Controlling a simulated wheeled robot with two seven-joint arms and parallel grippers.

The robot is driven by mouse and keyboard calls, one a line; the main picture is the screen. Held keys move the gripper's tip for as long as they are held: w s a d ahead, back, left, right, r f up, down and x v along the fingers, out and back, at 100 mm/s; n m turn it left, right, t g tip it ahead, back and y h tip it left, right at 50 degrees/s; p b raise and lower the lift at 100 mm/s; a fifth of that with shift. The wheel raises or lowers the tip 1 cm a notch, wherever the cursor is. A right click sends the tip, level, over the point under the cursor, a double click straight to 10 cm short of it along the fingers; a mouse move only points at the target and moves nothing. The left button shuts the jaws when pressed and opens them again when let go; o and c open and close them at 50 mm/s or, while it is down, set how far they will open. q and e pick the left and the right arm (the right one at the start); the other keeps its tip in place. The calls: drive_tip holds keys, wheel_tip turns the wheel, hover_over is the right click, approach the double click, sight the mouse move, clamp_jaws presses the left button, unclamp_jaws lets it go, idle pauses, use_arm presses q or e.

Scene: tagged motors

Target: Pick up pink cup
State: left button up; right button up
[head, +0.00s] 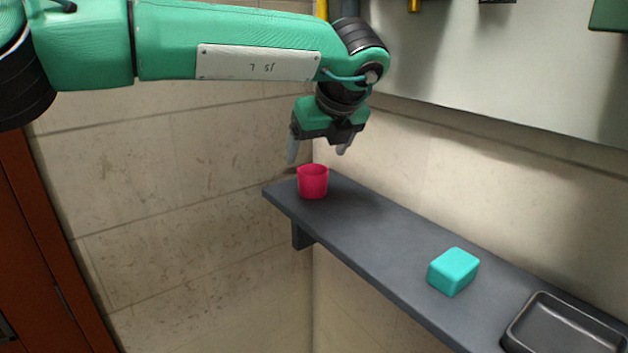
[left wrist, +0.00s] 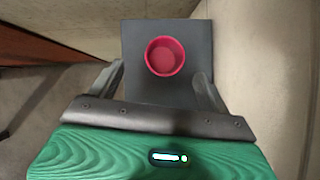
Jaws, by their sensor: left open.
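The pink cup (head: 312,183) stands upright at the left end of a grey shelf in the head view. In the left wrist view the cup (left wrist: 165,57) is seen from above, open and empty, near the middle top. My left gripper (head: 318,153) is open above the cup and points down, its two fingers spread and apart from it. In the left wrist view the fingers of my left gripper (left wrist: 160,88) show on either side, below the cup in the picture. My right gripper is not in view.
The grey shelf (head: 375,225) runs along the wall to the lower right. A turquoise block (head: 454,271) sits on it, with a dark tray (head: 520,337) beyond at the right. The shelf between cup and block is clear. A red-brown cabinet (head: 40,250) stands at the left.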

sight(312, 171)
use_arm(q)
drive_tip(key=shift+x, duration=1.05)
drive_tip(key=shift+w+f+p, duration=0.3)
drive_tip(key=shift+p, duration=0.15)
drive_tip(key=x, duration=0.1)
drive_tip(key=p+x, duration=0.1)
drive_tip(key=x, duration=0.1)
drive_tip(key=shift+w+d+f+p, duration=0.2)
drive_tip(key=shift+w+p, duration=0.1)
drive_tip(key=shift+p, duration=0.1)
drive_tip(key=shift+w+a+f, duration=0.15)
drive_tip(key=shift+w+f, duration=0.1)
drive_tip(key=shift+f, duration=0.25)
drive_tip(key=c, duration=1.1)
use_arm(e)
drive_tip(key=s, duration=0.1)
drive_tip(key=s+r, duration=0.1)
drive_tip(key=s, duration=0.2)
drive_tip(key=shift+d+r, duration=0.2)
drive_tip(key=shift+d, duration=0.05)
use_arm(q)
drive_tip(key=shift+o, duration=0.2)
